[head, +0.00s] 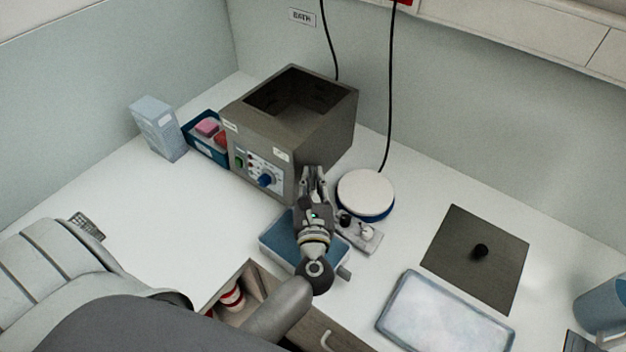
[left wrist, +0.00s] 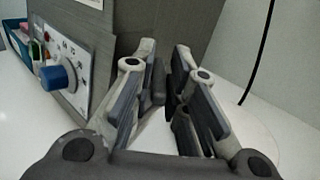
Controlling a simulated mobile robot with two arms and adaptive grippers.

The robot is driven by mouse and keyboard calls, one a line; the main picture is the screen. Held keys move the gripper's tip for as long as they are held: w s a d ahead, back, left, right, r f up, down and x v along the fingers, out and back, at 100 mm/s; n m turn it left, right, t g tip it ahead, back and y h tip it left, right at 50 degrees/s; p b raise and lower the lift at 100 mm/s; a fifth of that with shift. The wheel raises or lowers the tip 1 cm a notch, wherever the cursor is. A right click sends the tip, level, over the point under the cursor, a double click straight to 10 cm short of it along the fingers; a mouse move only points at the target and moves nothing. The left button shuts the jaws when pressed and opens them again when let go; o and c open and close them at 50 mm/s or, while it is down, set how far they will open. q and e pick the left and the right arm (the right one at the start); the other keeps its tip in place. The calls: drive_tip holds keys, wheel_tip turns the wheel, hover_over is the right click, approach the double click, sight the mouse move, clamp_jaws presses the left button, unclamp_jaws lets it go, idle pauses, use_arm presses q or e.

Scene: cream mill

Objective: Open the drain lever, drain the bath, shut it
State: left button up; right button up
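The bath (head: 325,145) is a dark grey, open-topped box with a control panel and a blue knob (head: 265,180) on its front. Its side wall also shows in the left wrist view (left wrist: 150,18), with the knob (left wrist: 58,78) at left. My left gripper (head: 314,172) is at the bath's front right corner, above a blue tray (head: 264,243). The bath's inside looks dark, and I cannot tell the liquid level. My right gripper is not in view.
A round white-topped disc (head: 366,190) and a small grey block with knobs (head: 365,238) stand close right of the gripper. A dark square lid (head: 455,255) and pale tray (head: 440,315) lie farther right. A blue bin (head: 196,146) and a carton (head: 158,128) stand left.

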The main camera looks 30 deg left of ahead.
use_arm(q)
clamp_jaws()
drive_tip(key=shift+s+a+m+t+h, duration=0.2)
drive_tip(key=shift+a+m+t+h, duration=0.15)
drive_tip(key=shift+m+h, duration=0.5)
drive_tip(key=shift+s+a+m+t+h, duration=0.2)
drive_tip(key=shift+m+h, duration=0.3)
drive_tip(key=shift+h, duration=0.4)
drive_tip(key=shift+w+a+m+t+h, duration=0.15)
drive_tip(key=shift+m+t+h, duration=0.25)
drive_tip(key=shift+h, duration=0.45)
drive_tip(key=shift+s+a+m+t+h, duration=0.15)
drive_tip(key=shift+m+h, duration=0.4)
drive_tip(key=shift+h, duration=0.35)
drive_tip(key=shift+w, duration=0.1)
drive_tip(key=o, duration=0.5)
unclamp_jaws()
drive_tip(key=shift+o, duration=0.2)
